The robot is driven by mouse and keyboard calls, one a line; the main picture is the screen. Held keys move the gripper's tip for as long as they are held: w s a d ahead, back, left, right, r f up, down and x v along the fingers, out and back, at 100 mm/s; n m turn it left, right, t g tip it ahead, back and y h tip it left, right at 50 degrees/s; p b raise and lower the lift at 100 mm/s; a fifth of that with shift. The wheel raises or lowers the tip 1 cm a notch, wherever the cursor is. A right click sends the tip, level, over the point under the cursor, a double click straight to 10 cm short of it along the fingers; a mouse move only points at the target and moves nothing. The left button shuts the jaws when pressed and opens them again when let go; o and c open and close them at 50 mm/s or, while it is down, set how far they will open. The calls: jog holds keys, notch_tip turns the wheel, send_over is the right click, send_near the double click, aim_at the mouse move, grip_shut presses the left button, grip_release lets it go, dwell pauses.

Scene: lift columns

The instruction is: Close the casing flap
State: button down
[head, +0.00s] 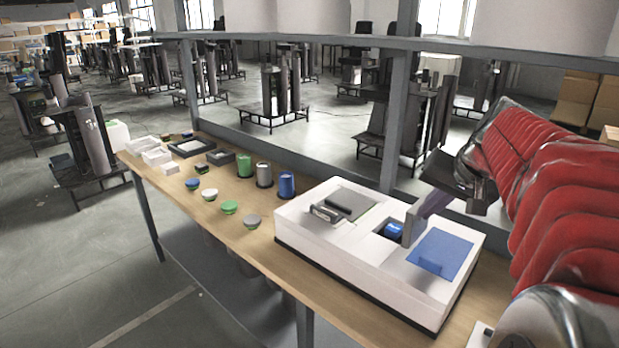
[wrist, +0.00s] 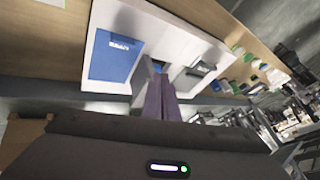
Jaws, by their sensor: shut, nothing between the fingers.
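The white casing (head: 345,255) sits on the right part of the wooden bench. Its grey flap (head: 412,225) stands up, open, at the right side of a dark recess with a blue part (head: 393,231) inside. My gripper (head: 428,206) is shut and empty, its purple fingers pointing down just right of and behind the flap. I cannot tell whether they touch it.
A blue panel (head: 441,254) lies on the casing top, right of the flap. A grey plate with a handle (head: 327,213) is on its left. Coloured cylinders (head: 286,185) and small round pieces (head: 229,207) stand further left. A grey rail post (head: 397,120) rises behind the bench.

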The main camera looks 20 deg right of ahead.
jog(key=s+d+r+m, duration=0.1)
jog(key=s+d+m, duration=0.1)
jog(key=d, duration=1)
jog(key=shift+h, duration=0.3)
jog(key=w+f, duration=0.8)
jog(key=w, duration=0.1)
jog(key=shift+w+a, duration=0.2)
jog(key=shift+a, duration=0.15)
